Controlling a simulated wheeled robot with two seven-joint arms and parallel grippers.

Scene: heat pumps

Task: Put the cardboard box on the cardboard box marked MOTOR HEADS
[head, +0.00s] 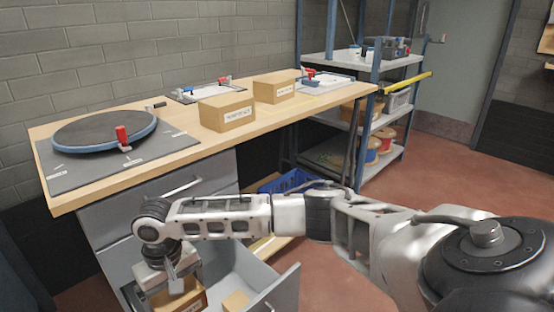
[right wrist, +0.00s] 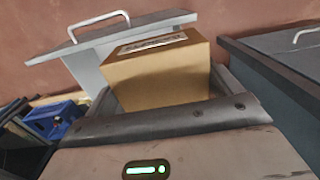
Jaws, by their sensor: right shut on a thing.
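My right gripper (head: 176,284) reaches down into an open drawer below the workbench and is shut on a cardboard box (head: 190,299). In the right wrist view this box (right wrist: 158,78) sits just beyond the gripper body, a pale label on it; the fingertips are hidden. Two labelled cardboard boxes stand on the bench: a nearer one (head: 227,112) and a farther one (head: 276,87). Their labels are too small to read surely, so I cannot tell which is marked MOTOR HEADS. My left gripper is out of view.
Another cardboard piece (head: 236,301) lies in the open drawer (head: 286,291). On the bench (head: 185,165) are a round turntable (head: 100,132) with a red clamp and two white trays. A blue crate (head: 284,181) stands below. A shelf rack (head: 375,130) is at the right.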

